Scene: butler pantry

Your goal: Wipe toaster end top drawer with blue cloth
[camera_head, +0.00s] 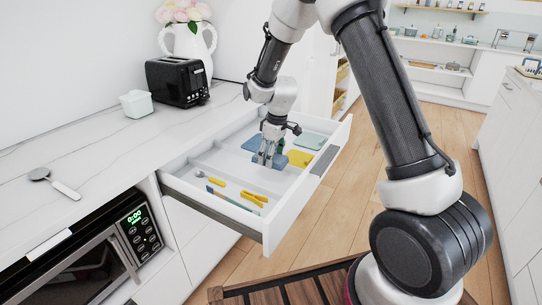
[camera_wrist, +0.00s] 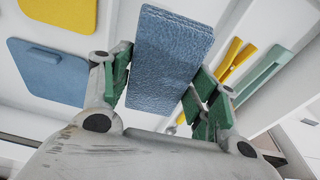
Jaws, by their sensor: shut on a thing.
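The open top drawer (camera_head: 228,217) is pulled out below the counter and has white dividers inside. My gripper (camera_head: 269,160) reaches down into it, over its middle part. In the wrist view my gripper (camera_wrist: 166,85) has its green-padded fingers on both sides of a textured blue cloth (camera_wrist: 170,55), folded into a block. In the head view the cloth is small and partly hidden by the fingers; whether it touches the drawer floor I cannot tell. The black toaster (camera_head: 178,81) stands on the counter behind the drawer.
Yellow (camera_head: 299,158) and teal (camera_head: 309,140) flat pieces lie in the drawer on the right. Yellow utensils (camera_head: 252,198) and a spoon lie toward its near end. A white tub (camera_head: 136,103), a flower vase (camera_head: 190,42) and a spoon (camera_head: 55,183) are on the counter.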

